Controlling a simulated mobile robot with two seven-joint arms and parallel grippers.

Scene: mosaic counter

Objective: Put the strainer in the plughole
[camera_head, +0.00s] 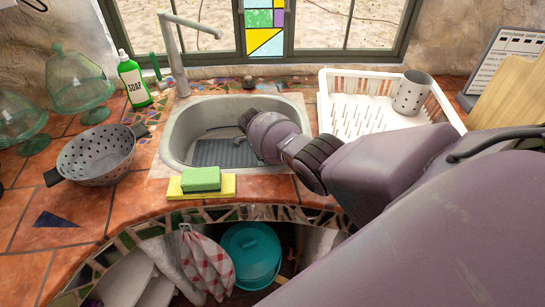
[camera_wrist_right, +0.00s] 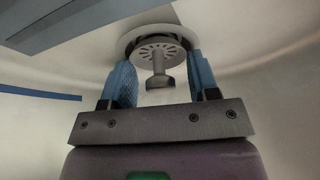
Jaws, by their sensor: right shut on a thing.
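The strainer (camera_wrist_right: 160,52), a round grey slotted disc with a stubby knob, is between the blue fingers of my right gripper (camera_wrist_right: 158,75) in the right wrist view. The pale ring of the plughole (camera_wrist_right: 128,42) shows around and behind the disc. The strainer looks lined up with the ring, but I cannot tell whether it is seated. In the head view my right arm reaches down into the sink (camera_head: 176,135), and my right gripper (camera_head: 247,120) is partly hidden by its own wrist. The strainer and plughole are hidden there. My left gripper is not in view.
A grey ribbed mat (camera_head: 225,153) lies in the sink; the tap (camera_head: 176,60) stands behind it. A green sponge (camera_head: 201,178) on a yellow one sits at the front rim. A colander (camera_head: 97,155) stands left, a white dish rack (camera_head: 365,115) with a cup (camera_head: 411,93) right.

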